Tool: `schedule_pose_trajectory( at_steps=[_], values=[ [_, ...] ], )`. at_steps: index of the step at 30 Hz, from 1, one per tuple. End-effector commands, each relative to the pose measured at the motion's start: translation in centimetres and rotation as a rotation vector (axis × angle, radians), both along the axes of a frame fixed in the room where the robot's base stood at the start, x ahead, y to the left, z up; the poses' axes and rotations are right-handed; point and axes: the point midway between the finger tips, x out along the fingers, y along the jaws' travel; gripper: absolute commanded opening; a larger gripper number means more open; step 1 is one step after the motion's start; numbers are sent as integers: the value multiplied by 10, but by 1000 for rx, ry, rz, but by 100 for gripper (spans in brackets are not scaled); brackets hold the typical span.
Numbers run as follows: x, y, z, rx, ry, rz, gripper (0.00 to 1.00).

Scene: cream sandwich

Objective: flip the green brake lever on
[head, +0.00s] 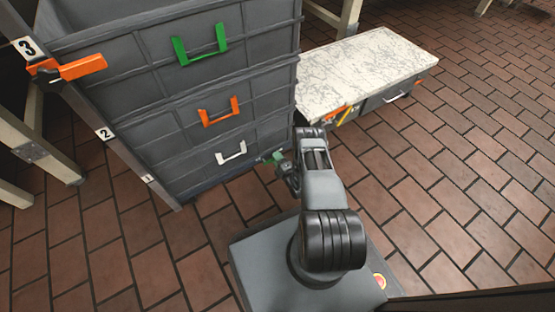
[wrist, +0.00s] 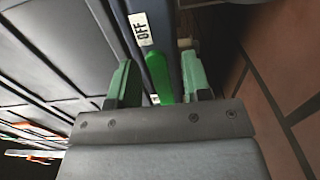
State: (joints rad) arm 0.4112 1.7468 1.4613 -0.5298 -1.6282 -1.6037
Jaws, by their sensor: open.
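The bright green brake lever (wrist: 161,84) shows in the wrist view, on a dark upright post, below a white label reading OFF (wrist: 141,28). My gripper (wrist: 157,62) is open, with one pale green finger on each side of the lever in the picture. I cannot tell whether either finger touches it. The lever's lower end is hidden behind my gripper's body. In the head view my gripper (head: 278,164) is low at the right front corner of the grey drawer cabinet. A small green patch shows there; I cannot tell finger from lever.
The grey cabinet (head: 180,130) has green (head: 200,45), orange (head: 219,112) and white (head: 230,153) handles. An orange lever (head: 75,68) is on its left post. A low marble-topped unit (head: 370,65) stands to the right. The brick floor (head: 450,190) at right is clear.

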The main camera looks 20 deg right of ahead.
Motion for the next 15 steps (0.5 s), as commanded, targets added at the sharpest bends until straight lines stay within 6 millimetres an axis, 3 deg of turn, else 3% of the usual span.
schedule_pose_trajectory(
  at_steps=[15],
  values=[
    [-1,-2,0,0,0,-4,0]
  ],
)
